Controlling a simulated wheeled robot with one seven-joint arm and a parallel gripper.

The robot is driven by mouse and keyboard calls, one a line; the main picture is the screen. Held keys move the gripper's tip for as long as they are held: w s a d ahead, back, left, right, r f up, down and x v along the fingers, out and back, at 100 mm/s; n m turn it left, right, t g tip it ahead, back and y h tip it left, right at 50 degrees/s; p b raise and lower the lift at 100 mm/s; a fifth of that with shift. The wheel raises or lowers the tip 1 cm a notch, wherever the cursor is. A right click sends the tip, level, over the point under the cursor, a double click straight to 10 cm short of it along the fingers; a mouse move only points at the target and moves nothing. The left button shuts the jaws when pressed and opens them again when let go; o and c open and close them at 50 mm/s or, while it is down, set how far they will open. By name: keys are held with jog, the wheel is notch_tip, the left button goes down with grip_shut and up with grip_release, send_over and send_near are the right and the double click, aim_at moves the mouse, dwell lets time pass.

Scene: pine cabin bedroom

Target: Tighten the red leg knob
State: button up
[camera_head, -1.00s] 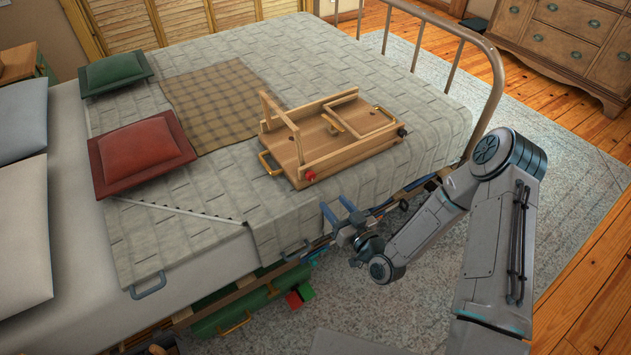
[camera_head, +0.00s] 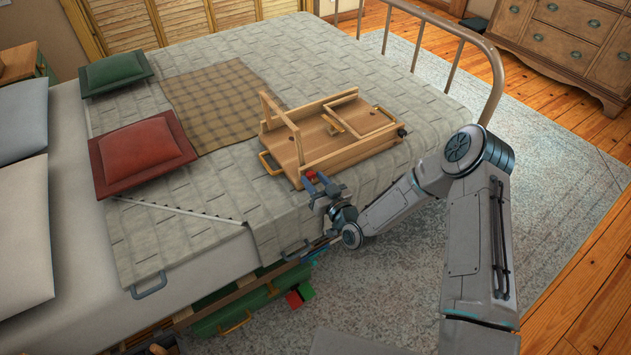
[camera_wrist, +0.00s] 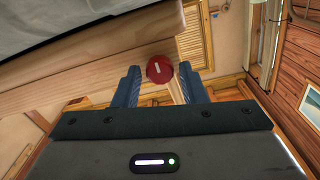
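The red knob (camera_wrist: 160,69) sits on a wooden leg of the upturned bed tray (camera_head: 340,156), which lies on the bed. In the wrist view the knob is round with a light line across its face, between and just beyond the tips of my gripper (camera_wrist: 160,84). The two blue-grey fingers are apart, with a gap on each side of the knob. In the head view my gripper (camera_head: 320,188) is at the near corner of the tray, and only a little red of the knob shows beside the fingers. A dark knob (camera_head: 402,132) is on the tray's right corner.
The tray lies near the bed's edge on a grey quilt (camera_head: 220,205). A red cushion (camera_head: 142,153), a green cushion (camera_head: 114,70) and a plaid cloth (camera_head: 222,103) lie to its left and behind. The metal bed rail (camera_head: 497,80) stands to the right.

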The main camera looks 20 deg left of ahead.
jog(key=c, duration=0.6)
jog(key=shift+f+m+b, duration=0.1)
jog(key=shift+m+b, duration=0.2)
jog(key=shift+f+m+b, duration=0.1)
jog(key=shift+m+b, duration=0.75)
jog(key=shift+m, duration=0.15)
jog(key=m+b, duration=0.2)
jog(key=m, duration=0.1)
jog(key=m+b, duration=0.3)
jog(key=m, duration=0.3)
jog(key=m+b, duration=0.1)
jog(key=m, duration=0.4)
jog(key=shift+b, duration=0.4)
jog(key=shift+m, duration=0.4)
